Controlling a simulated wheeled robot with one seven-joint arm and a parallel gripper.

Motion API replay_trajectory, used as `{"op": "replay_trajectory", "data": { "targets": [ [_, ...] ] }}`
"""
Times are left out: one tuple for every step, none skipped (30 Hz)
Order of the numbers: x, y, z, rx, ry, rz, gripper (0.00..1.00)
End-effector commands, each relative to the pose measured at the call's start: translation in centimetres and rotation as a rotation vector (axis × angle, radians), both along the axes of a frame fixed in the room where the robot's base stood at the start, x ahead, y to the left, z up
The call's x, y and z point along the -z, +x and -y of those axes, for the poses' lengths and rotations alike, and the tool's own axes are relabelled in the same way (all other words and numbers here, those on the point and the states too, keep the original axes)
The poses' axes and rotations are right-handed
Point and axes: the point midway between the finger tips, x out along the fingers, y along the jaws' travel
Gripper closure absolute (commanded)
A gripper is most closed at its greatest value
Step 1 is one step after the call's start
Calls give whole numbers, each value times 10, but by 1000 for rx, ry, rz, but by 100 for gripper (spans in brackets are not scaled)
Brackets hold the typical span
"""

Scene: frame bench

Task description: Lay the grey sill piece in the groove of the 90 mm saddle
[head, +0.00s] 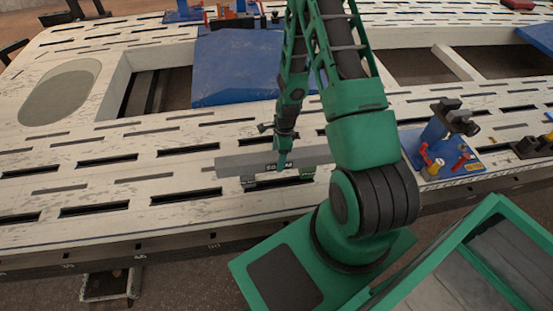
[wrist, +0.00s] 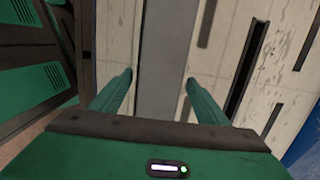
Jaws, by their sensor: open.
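The grey sill piece (head: 235,161) is a long flat bar on the white bench in the head view, running left to right. The 90 mm saddle (head: 279,168) is at its right part, with a dark label and small dark-green end pieces; my arm partly hides this spot. I cannot tell whether the bar sits in the groove or behind it. My gripper (head: 283,162) points down over the bar. In the wrist view the sill piece (wrist: 165,60) runs between the two spread fingers of my gripper (wrist: 158,80), with gaps on both sides.
A blue fixture (head: 435,145) with red and yellow knobs and a dark clamp stands to the right. A blue sloped panel (head: 238,68) lies behind, beside a rectangular opening. The slotted white bench top (head: 100,175) is clear to the left.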

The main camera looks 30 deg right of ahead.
Motion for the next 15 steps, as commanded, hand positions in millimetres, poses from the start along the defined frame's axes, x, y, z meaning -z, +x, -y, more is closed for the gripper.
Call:
{"op": "replay_trajectory", "data": {
  "targets": [
    [-8,1,1,0,-1,3,31],
    [-13,0,2,0,-1,3,31],
    [-20,0,3,0,-1,3,31],
    [-25,0,3,0,-2,4,31],
    [-30,0,4,0,-1,4,31],
    [-37,0,4,0,-1,3,31],
    [-42,0,5,0,-1,4,31],
    [-47,0,6,1,-1,5,31],
    [-53,-1,6,0,-1,4,31],
    [-58,-1,7,0,0,3,31],
    [-62,-1,7,0,0,3,31],
    [-68,-2,8,0,-1,3,31],
    [-72,-2,8,0,-1,3,31],
    [-75,-2,9,0,-1,3,31],
    [-79,-2,9,0,-2,4,31]
  ]
}}
